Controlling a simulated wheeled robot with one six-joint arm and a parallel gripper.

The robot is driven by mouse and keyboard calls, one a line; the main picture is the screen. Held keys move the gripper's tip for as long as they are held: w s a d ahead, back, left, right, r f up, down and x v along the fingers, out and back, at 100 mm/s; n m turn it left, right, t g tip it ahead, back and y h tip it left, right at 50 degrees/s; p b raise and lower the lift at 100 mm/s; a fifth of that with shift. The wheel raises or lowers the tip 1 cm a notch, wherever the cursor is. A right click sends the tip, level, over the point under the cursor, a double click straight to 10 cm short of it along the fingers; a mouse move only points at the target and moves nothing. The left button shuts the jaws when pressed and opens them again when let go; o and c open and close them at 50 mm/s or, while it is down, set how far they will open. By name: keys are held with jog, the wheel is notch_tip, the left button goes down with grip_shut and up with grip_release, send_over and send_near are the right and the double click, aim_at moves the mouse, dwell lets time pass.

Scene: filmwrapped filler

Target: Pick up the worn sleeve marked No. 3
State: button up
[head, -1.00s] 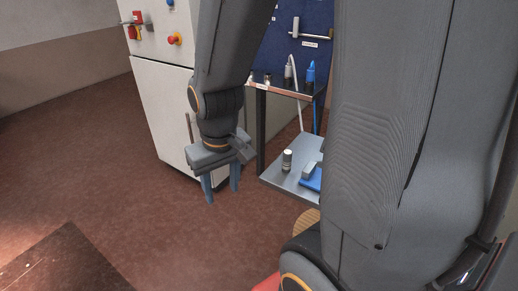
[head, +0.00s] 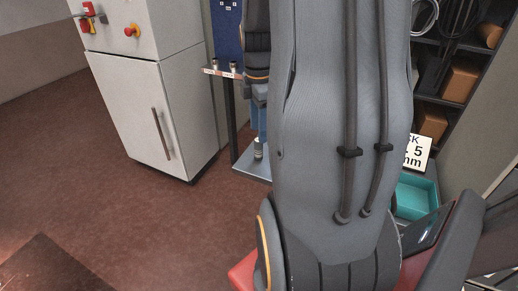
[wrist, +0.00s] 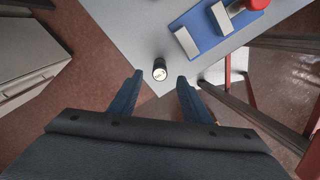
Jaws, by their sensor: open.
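A small dark cylinder with a pale, marked top (wrist: 159,74) stands upright near the edge of a grey lower shelf (wrist: 130,30). Its mark is too small to read. In the head view the cylinder (head: 258,153) shows low beside my arm. My gripper (wrist: 160,82) is open and empty, its two blue fingers pointing toward the cylinder, which appears between the fingertips in the wrist view. I cannot tell the height gap. In the head view my arm hides most of the gripper. Two small cylinders (head: 215,65) (head: 233,68) stand on the upper shelf above labels.
A blue plate (wrist: 212,32) with grey blocks and a red knob lies on the shelf beside the cylinder. A white cabinet (head: 140,105) stands at left. A teal bin (head: 415,195) and a dark rack (head: 450,75) are at right. The floor at left is clear.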

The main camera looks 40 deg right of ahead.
aim_at(258, 146)
jog(key=shift+a+f+p, duration=0.1)
jog(key=shift+f+p, duration=1.05)
jog(key=shift+f, duration=2.65)
grip_shut()
jog(key=shift+r, duration=0.15)
